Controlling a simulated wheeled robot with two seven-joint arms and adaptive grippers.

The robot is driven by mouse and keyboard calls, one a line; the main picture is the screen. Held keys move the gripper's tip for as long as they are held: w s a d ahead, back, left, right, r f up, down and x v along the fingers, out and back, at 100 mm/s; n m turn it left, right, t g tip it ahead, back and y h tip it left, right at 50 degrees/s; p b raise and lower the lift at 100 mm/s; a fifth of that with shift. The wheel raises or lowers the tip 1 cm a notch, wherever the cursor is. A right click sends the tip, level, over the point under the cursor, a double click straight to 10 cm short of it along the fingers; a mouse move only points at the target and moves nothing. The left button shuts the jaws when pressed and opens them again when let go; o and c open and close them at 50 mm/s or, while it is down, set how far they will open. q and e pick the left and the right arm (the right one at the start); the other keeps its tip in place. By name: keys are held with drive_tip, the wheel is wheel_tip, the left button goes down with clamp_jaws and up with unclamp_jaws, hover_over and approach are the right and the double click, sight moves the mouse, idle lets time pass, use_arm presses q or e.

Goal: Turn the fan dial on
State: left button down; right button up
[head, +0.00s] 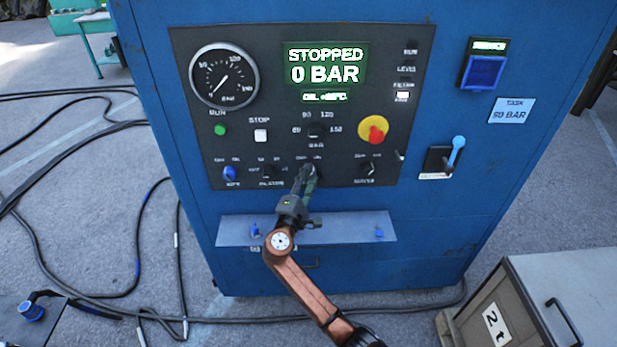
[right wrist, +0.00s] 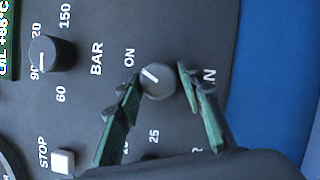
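The fan dial (right wrist: 157,82) is a round dark knob with a white pointer mark. In the right wrist view its mark points to the upper left, toward the ON label (right wrist: 130,57). My right gripper (right wrist: 157,80) is open with one finger on each side of the dial; a small gap shows at the right finger, and contact at the left finger is unclear. In the head view my right gripper (head: 307,175) reaches the lower middle of the dark control panel (head: 350,215) and mostly hides the dial. My left gripper is not in view.
The panel's display (head: 325,65) reads STOPPED, 0 BAR. The BAR knob (right wrist: 45,54) and white STOP button (right wrist: 62,161) are near the fan dial. A red emergency knob (head: 374,130) is to the right. A ledge (head: 350,228) juts out below. Black cables lie on the floor at left.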

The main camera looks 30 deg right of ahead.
drive_tip(key=shift+o, duration=1.3)
drive_tip(key=v, duration=1.2)
